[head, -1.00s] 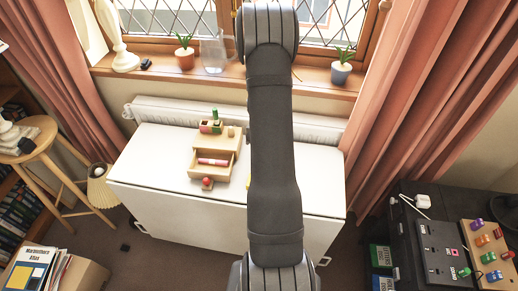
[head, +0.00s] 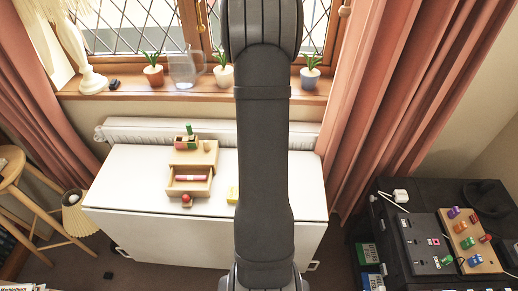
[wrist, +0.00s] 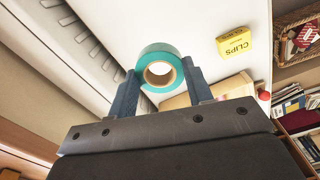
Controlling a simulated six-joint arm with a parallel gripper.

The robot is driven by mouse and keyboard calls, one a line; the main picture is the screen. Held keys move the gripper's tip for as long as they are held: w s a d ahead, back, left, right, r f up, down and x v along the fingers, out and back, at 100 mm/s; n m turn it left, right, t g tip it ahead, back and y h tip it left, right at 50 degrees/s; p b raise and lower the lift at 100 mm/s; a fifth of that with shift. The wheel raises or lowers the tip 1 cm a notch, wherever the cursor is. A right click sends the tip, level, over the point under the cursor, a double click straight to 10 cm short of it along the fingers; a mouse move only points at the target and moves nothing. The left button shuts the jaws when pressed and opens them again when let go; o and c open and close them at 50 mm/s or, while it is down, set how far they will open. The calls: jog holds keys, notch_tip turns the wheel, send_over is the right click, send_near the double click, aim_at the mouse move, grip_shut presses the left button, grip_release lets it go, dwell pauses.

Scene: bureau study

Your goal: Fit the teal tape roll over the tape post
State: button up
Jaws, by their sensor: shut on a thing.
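The teal tape roll (wrist: 159,50) is held between the two fingers of my gripper (wrist: 160,76) in the wrist view, its round hole facing the camera. My gripper is shut on its sides, above the white table. In the head view my arm hides the gripper and the roll. A small wooden organiser (head: 177,157) stands on the table with its drawer open. A short light wooden peg (head: 207,146) on its right side may be the tape post; I cannot tell for sure. In the wrist view the organiser is partly hidden behind my gripper.
A yellow clips box (wrist: 234,41) lies on the white table (head: 135,195), right of the organiser in the head view. A radiator (head: 145,132) and windowsill pots are behind. The table's left part is clear.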

jog(key=w+a+r+n, duration=0.2)
jog(key=w+a+n, duration=0.15)
jog(key=a, duration=0.75)
notch_tip(320, 180, up, 2)
jog(key=n, duration=0.1)
send_over(206, 142)
jog(key=shift+w, duration=0.2)
jog(key=shift+f+n, duration=0.25)
jog(key=shift+f, duration=1.7)
jog(key=shift+f, duration=2.75)
jog(key=o, duration=1.2)
jog(key=shift+r, duration=0.1)
jog(key=shift+r, duration=3.45)
